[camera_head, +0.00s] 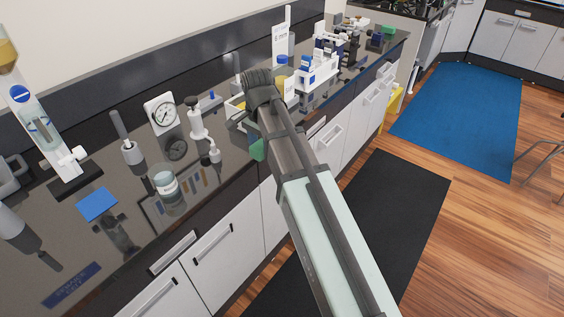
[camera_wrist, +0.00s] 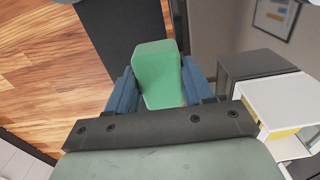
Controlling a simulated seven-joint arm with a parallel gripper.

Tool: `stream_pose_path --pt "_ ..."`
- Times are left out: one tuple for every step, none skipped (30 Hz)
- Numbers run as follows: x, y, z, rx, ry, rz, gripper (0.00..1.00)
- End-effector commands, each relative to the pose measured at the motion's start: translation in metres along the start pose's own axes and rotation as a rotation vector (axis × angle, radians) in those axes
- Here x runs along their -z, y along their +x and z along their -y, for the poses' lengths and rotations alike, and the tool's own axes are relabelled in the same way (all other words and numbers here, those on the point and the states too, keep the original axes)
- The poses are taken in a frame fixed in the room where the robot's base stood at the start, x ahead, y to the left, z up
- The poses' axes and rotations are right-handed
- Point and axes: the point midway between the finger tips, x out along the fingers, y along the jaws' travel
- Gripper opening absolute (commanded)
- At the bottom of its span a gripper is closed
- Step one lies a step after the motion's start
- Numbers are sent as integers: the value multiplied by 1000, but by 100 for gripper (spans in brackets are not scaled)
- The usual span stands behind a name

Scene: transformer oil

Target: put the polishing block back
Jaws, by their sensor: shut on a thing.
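The polishing block appears to be the green block (camera_wrist: 158,75) in the wrist view, with a tapered, faceted shape. My gripper (camera_wrist: 158,90) is shut on it, with one blue finger against each side. In the head view a small part of the green block (camera_head: 257,150) shows beside my gripper (camera_head: 248,136), at the counter's front edge. My arm hides most of the gripper there. The wrist view shows floor below the block, so it is held clear of any surface. I cannot tell which spot on the counter belongs to the block.
The dark counter (camera_head: 130,235) holds a dial gauge (camera_head: 162,115), a lidded jar (camera_head: 166,184), a flat tray (camera_head: 150,212), a blue pad (camera_head: 96,204) and a white bottle rack (camera_head: 318,72). A black mat (camera_head: 395,200) lies on the floor. White drawers (camera_head: 228,240) front the counter.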

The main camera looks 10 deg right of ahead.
Motion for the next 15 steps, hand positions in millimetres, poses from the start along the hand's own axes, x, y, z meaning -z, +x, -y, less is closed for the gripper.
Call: stream_pose_path --pt "-11 -8 14 1 2 0 22" --pt "-18 -11 19 0 2 0 22" --pt "-27 -16 27 0 2 0 22" --pt "-34 -19 32 0 3 0 22" --pt "-40 -22 38 0 2 0 22" --pt "-49 -27 44 1 4 -1 22" --pt "-56 -30 49 1 4 0 22" --pt "-62 -33 53 0 5 0 22" --pt "-70 -37 59 0 5 0 22" --pt "-76 -40 63 0 5 0 22" --pt "-82 -43 67 0 6 0 22" --pt "-91 -46 72 0 4 0 22" --pt "-97 -49 76 1 4 0 22" --pt "-104 -52 79 1 0 0 22" --pt "-112 -55 83 1 -5 0 22"
